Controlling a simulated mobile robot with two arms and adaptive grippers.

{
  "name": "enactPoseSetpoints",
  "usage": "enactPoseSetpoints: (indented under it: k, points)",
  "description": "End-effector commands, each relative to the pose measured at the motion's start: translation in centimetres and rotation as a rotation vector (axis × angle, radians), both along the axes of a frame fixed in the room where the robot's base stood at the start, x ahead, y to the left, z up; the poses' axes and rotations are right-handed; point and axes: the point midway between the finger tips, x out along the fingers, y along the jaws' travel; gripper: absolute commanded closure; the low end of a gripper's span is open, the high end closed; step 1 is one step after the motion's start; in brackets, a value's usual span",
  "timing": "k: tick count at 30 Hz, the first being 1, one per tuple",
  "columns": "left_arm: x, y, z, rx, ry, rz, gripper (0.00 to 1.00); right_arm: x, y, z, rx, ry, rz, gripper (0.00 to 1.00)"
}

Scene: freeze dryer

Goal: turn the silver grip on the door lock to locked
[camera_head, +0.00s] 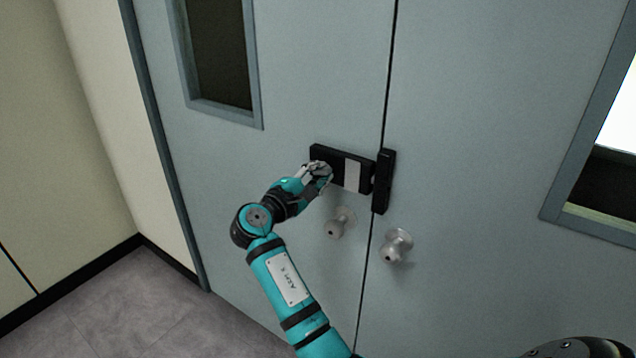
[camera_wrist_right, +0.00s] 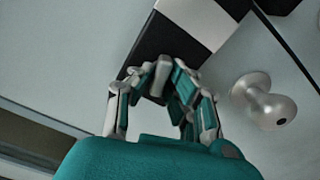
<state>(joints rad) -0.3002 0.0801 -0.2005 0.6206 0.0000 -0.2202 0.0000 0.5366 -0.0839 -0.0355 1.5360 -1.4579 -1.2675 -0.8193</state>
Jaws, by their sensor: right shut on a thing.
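The door lock (camera_head: 323,152) is a black box with a pale plate across it, mounted on the left door leaf. Its black catch (camera_head: 384,182) is on the right leaf, beside the gap. My right gripper (camera_head: 320,171) is at the left end of the lock, its fingers closed around the silver grip. The fingers mostly hide the grip in the head view. In the right wrist view, the grip (camera_wrist_right: 162,76) shows as a pale piece between the fingers, below the black lock face (camera_wrist_right: 166,42). My left gripper is out of view.
Two round door knobs sit below the lock, one on the left leaf (camera_head: 340,223) and one on the right leaf (camera_head: 396,246). The left leaf's knob (camera_wrist_right: 265,101) is close to my right gripper in the wrist view. Both leaves have windows.

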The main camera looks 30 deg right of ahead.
Motion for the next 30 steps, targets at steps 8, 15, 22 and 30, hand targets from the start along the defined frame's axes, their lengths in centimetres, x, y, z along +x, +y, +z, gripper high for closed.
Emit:
enactPoseSetpoints:
  k: [8,15,22,30]
  points:
    - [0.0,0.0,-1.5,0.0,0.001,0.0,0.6,0.0,0.0,-0.1,0.043,-0.108,0.0,1.0]
    - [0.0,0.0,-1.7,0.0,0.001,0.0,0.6,0.0,0.0,0.1,0.055,-0.138,0.001,1.0]
    - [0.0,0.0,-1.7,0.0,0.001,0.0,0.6,0.0,0.0,0.1,0.056,-0.14,0.001,1.0]
    - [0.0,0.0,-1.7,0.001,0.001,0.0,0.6,0.0,0.0,0.1,0.056,-0.139,0.001,0.68]
